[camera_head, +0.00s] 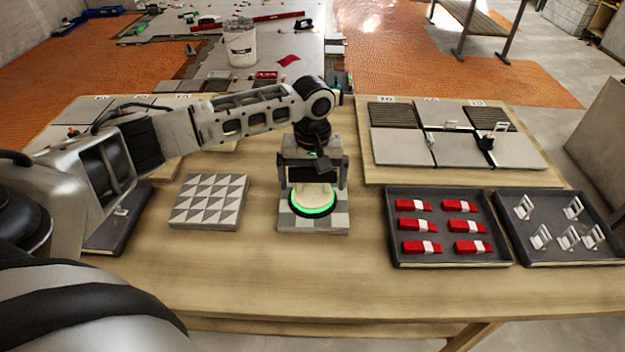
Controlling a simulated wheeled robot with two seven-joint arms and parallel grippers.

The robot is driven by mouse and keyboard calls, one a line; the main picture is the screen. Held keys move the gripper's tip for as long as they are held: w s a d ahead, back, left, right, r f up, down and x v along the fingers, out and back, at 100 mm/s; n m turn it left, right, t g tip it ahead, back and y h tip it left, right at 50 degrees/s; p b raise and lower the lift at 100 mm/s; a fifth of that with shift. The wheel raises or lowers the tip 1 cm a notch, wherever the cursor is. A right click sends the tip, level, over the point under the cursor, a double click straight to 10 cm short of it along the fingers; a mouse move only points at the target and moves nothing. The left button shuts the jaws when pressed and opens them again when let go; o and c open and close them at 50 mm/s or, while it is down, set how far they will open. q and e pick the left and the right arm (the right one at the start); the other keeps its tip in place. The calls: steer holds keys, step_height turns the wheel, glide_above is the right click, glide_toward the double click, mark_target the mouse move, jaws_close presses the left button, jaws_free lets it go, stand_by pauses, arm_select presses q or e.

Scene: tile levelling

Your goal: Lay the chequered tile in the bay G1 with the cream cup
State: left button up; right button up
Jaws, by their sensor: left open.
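The chequered tile (286,222), in grey and white squares, lies flat on the table in the middle. The cream cup (313,195), with a bright green ring at its base, stands on this tile. My left gripper (313,178) is directly above the cup, pointing down, its jaws open with one finger at each side of the cup's top. The gripper hides part of the cup. My right gripper is not in view. Small label plates stand along the backs of two boards, too small to read, so I cannot tell which bay is G1.
A triangle-patterned tile (208,203) lies left of the cup. The right board (450,178) holds grey tiles and dark ribbed bays. Dark trays hold red-and-white wedges (468,247) and pale clips (540,236). My left arm partly covers the left board and a dark tray.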

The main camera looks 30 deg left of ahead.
arm_select(q)
steer(key=shift+f, duration=0.4)
steer(key=shift+c, duration=0.3)
steer(key=c, duration=1)
steer(key=shift+o, duration=1.1)
steer(key=o, duration=0.8)
steer(key=shift+o, duration=0.2)
steer(key=shift+r, duration=0.1)
step_height(320, 180, up, 16)
